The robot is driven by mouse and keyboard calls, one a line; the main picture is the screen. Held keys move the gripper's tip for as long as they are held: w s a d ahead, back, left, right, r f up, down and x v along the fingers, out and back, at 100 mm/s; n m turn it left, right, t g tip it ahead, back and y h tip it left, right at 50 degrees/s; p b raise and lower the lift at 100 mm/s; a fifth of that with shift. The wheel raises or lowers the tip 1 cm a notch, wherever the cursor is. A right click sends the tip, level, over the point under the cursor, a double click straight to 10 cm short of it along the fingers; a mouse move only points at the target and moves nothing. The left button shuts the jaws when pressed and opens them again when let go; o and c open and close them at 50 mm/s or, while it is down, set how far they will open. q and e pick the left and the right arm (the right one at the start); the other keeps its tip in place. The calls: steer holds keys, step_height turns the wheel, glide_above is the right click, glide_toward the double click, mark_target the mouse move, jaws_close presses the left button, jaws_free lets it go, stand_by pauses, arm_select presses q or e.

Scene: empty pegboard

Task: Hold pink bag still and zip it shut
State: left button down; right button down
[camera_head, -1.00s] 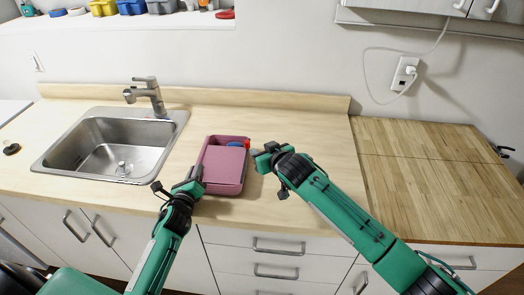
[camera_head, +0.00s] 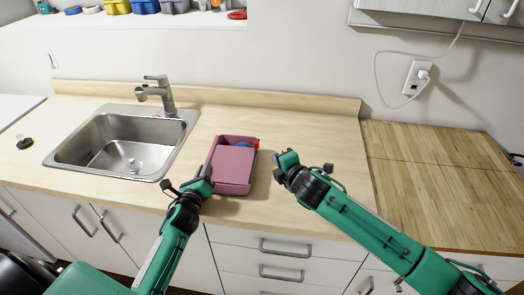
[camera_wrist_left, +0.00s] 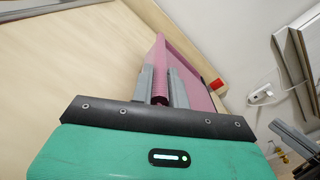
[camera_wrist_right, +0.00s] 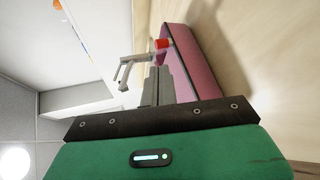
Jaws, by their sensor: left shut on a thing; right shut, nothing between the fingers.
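The pink bag (camera_head: 231,170) lies on the counter right of the sink. A gap along its back edge shows something blue (camera_head: 243,146) inside. A small red piece (camera_head: 256,143) sits at its back right corner; it also shows in the left wrist view (camera_wrist_left: 217,85) and the right wrist view (camera_wrist_right: 162,43). My left gripper (camera_head: 207,173) is shut on the bag's left side; in its wrist view the pink edge (camera_wrist_left: 160,85) is between the fingers. My right gripper (camera_head: 279,168) is shut and empty, right of the bag and apart from it.
The sink (camera_head: 125,145) with its faucet (camera_head: 160,92) is left of the bag. Bare counter (camera_head: 310,125) lies behind and right of the bag, up to a darker wooden section (camera_head: 425,185). Drawers are below the front edge.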

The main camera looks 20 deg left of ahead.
arm_select(q)
steer(key=shift+f, duration=0.3)
arm_select(e)
steer(key=n, duration=1.7)
glide_toward(258, 146)
steer(key=shift+y, duration=0.3)
steer(key=w+a+f, duration=0.2)
steer(key=a, duration=0.1)
steer(key=shift+w+f, duration=0.1)
steer(key=shift+w, duration=0.15)
steer(key=shift+w+a, duration=0.75)
steer(key=shift+w, duration=0.1)
